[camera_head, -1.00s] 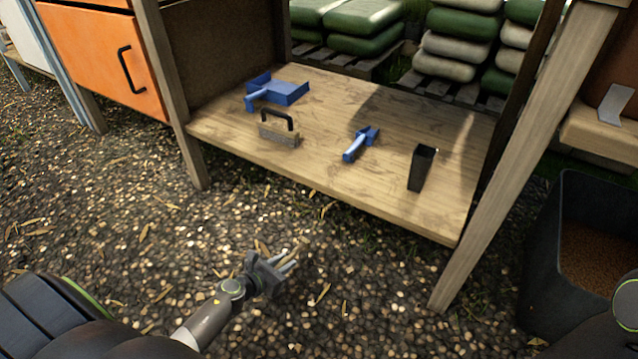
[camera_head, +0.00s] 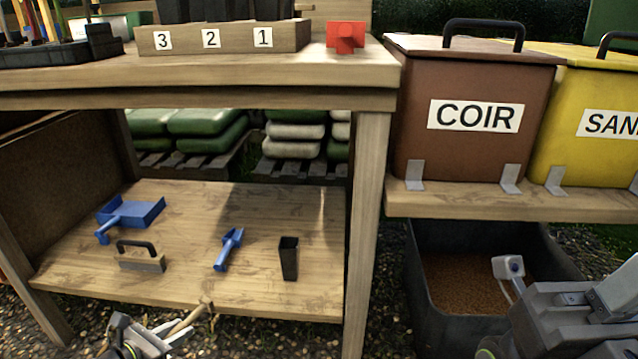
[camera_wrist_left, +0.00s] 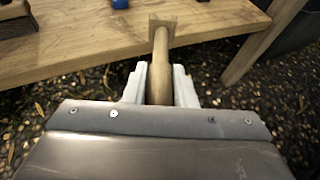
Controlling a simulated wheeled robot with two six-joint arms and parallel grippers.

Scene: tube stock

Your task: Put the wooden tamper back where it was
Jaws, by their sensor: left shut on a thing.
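The wooden tamper (camera_head: 190,317) is a light brown rod with a small square end. My left gripper (camera_head: 160,334) is shut on it, low in front of the bench's lower shelf (camera_head: 190,290). In the left wrist view the tamper (camera_wrist_left: 160,62) lies between the two pale fingers (camera_wrist_left: 159,85), its square end pointing away and overlapping the shelf's front edge. I cannot tell whether it touches the shelf. My right arm shows at the lower right, over the dark bin; its jaw state is unclear at the gripper (camera_head: 509,272).
The shelf holds a blue dustpan (camera_head: 135,212), a float with black handle (camera_head: 140,258), a blue trowel (camera_head: 229,250) and a black pot (camera_head: 289,259). Above are a numbered wooden block (camera_head: 225,38) and a red object (camera_head: 346,37). The COIR box (camera_head: 470,150) stands right.

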